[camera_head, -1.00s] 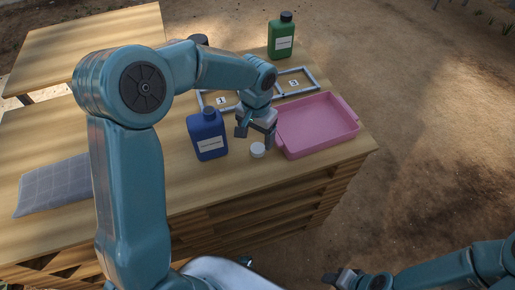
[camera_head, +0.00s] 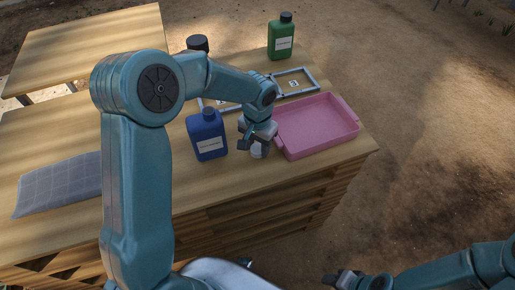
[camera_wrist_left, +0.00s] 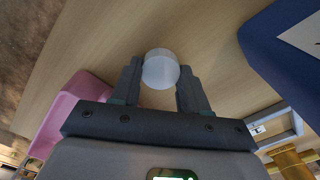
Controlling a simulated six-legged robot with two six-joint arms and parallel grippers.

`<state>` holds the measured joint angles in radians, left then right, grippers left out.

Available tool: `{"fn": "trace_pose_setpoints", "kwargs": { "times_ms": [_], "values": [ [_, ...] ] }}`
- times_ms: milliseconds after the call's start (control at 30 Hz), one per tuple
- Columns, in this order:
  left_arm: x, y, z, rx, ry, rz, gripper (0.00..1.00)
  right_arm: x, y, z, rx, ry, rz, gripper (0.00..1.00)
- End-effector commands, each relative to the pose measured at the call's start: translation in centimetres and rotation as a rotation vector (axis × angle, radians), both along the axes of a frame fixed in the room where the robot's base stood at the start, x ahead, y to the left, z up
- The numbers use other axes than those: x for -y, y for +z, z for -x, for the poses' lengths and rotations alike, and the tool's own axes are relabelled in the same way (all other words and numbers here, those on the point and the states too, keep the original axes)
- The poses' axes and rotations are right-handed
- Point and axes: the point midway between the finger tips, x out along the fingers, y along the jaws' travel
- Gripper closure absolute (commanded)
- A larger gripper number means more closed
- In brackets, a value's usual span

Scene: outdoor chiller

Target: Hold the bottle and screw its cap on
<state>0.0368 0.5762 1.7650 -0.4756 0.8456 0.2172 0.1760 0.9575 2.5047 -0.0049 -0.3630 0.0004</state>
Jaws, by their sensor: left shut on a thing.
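A blue bottle (camera_head: 206,140) with a white label stands upright on the wooden table; its top looks dark, and no white cap shows on it. It also shows at the upper right of the left wrist view (camera_wrist_left: 275,50). A small white cap (camera_head: 257,152) is at the table's front part, right of the bottle. My left gripper (camera_head: 256,148) is shut on this cap, whose round top shows between the fingers in the left wrist view (camera_wrist_left: 160,68). My right gripper (camera_head: 342,279) is low at the bottom, away from the table; its finger gap is unclear.
A pink tray (camera_head: 338,152) lies right of my left gripper. A green bottle (camera_head: 281,42) with a black cap stands at the back. A numbered grey frame (camera_head: 312,78) lies before it. A dark round top (camera_head: 197,43) shows behind my arm. A grey cloth (camera_head: 60,185) lies left.

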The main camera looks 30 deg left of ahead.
Motion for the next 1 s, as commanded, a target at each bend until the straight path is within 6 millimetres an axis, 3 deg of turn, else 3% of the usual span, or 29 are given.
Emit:
{"fn": "trace_pose_setpoints", "kwargs": {
  "times_ms": [233, 367, 567, 800, 1000],
  "values": [
    [0.0, 0.5, 0.0, 0.001, 0.000, -0.001, 0.84, 0.0, 0.1, 0.0, 0.000, 0.000, 0.000, 0.53],
    [0.0, 1.9, -0.1, 0.004, 0.000, -0.001, 0.84, 0.0, 0.3, 0.0, 0.000, 0.000, 0.000, 0.53],
    [0.0, 6.4, -0.1, 0.007, 0.000, 0.001, 0.84, 0.0, 0.8, 0.0, 0.000, 0.000, 0.000, 0.53],
    [0.0, 13.7, -0.1, 0.007, 0.001, 0.001, 0.84, 0.0, 1.8, 0.0, 0.000, 0.000, 0.000, 0.53],
    [0.0, 17.9, 0.0, 0.003, 0.000, 0.001, 0.84, 0.0, 2.4, 0.0, 0.000, 0.000, 0.000, 0.53]
  ]
}}
